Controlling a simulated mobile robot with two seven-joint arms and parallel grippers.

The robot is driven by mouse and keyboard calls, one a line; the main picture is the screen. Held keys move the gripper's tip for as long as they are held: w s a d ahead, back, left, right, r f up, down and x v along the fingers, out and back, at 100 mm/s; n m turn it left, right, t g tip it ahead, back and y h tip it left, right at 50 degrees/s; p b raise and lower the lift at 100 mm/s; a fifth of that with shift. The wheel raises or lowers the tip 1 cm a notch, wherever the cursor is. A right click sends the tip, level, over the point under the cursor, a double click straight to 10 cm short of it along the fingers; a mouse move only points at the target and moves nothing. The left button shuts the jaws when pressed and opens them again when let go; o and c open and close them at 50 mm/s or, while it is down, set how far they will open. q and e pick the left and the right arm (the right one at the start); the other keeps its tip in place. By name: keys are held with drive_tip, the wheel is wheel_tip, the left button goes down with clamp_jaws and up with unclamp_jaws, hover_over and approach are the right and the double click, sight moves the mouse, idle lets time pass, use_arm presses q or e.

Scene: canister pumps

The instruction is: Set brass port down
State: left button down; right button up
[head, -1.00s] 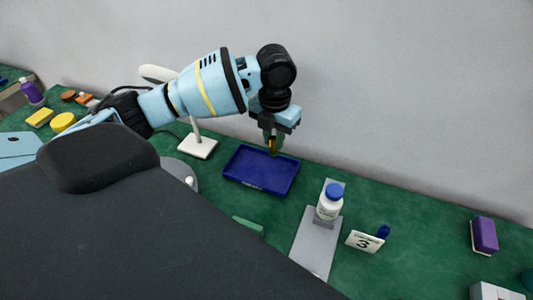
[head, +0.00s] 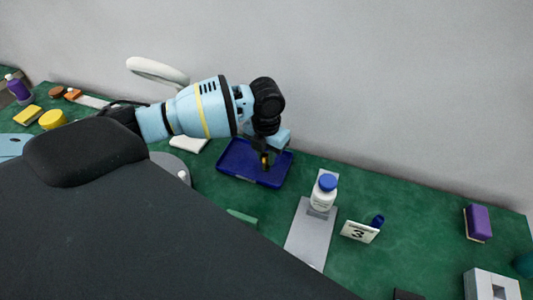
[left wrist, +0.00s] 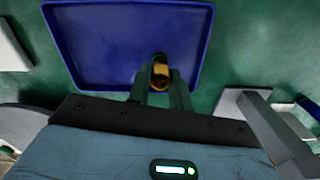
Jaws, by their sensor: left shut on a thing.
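My left gripper (head: 264,160) is shut on the brass port (left wrist: 160,74), a small golden piece with a dark end. In the head view the brass port (head: 264,159) shows at the fingertips, in front of the blue tray (head: 240,175). In the left wrist view the blue tray (left wrist: 75,45) lies beyond and below the fingers, and the port overlaps its near part. I cannot tell whether the port touches the tray floor. The tray is otherwise empty where it shows. My right gripper is not in view.
A white bottle with a blue cap (head: 323,192) stands on a grey stand (head: 306,238) right of the tray. A purple block (head: 478,222) lies far right. Green table is clear between.

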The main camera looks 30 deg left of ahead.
sight(266, 155)
use_arm(q)
drive_tip(key=c, duration=1.7)
unclamp_jaws()
drive_tip(key=shift+f, duration=0.15)
drive_tip(key=o, duration=0.4)
drive_tip(key=shift+o, duration=0.2)
wheel_tip(266, 155, up, 12)
drive_tip(key=shift+r+p, duration=0.25)
drive_tip(key=shift+p, duration=0.1)
